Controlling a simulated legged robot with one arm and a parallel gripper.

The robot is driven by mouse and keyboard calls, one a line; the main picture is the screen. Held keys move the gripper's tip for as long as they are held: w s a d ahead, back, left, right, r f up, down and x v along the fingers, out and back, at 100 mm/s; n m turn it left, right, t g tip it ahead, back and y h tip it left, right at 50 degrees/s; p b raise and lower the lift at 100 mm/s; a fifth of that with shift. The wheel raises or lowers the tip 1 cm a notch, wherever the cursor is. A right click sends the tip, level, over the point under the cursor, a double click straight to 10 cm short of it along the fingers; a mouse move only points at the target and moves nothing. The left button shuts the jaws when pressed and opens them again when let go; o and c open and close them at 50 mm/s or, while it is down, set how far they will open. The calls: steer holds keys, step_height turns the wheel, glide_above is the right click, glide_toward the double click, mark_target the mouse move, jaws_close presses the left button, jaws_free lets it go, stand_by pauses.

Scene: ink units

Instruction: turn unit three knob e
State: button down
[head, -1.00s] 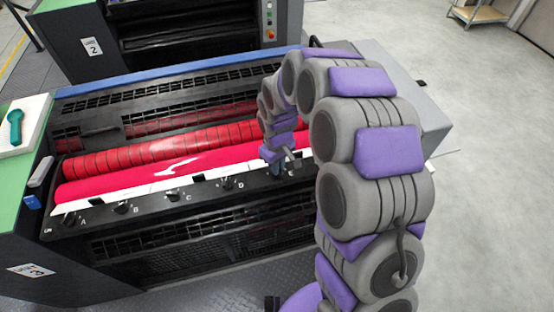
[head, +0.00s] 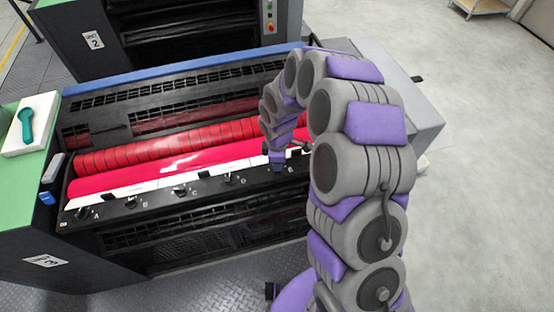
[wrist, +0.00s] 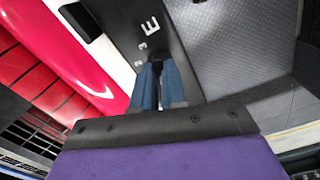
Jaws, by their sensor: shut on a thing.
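Unit three is the near press with the red rollers (head: 165,170) and a black knob rail (head: 155,192). Its "3" plate (head: 45,261) is on the left end. My gripper (head: 277,163) is at the right end of that rail in the head view, past knob D (head: 228,178). In the wrist view my gripper's blue fingers (wrist: 159,86) are closed around knob E (wrist: 156,64), just below the white letter E. Most of the knob is hidden between the fingers, so its angle cannot be told.
Knobs A (head: 83,213), B (head: 130,202) and C (head: 180,190) stand along the rail to the left. A teal-handled tool (head: 26,122) lies on a white pad. Unit two (head: 92,41) stands behind. Open grey floor (head: 480,110) is at the right.

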steer(key=shift+n, duration=0.4)
steer(key=c, duration=1.2)
jaws_free()
step_height(320, 180, up, 17)
steer(key=shift+r+p, duration=0.15)
steer(key=shift+p, duration=0.35)
steer(key=s+d+m+b, duration=0.2)
steer(key=s+d+m, duration=0.2)
steer(key=s, duration=0.6)
steer(key=s+d+m+g+b, duration=0.1)
steer(key=s+d+m+b, duration=0.2)
steer(key=s+d+m, duration=0.2)
steer(key=s+d+m+b, duration=0.3)
steer(key=s+m, duration=0.6)
steer(key=s, duration=0.8)
steer(key=shift+s+d+g, duration=0.2)
steer(key=shift+d+g, duration=0.2)
steer(key=shift+d, duration=0.7)
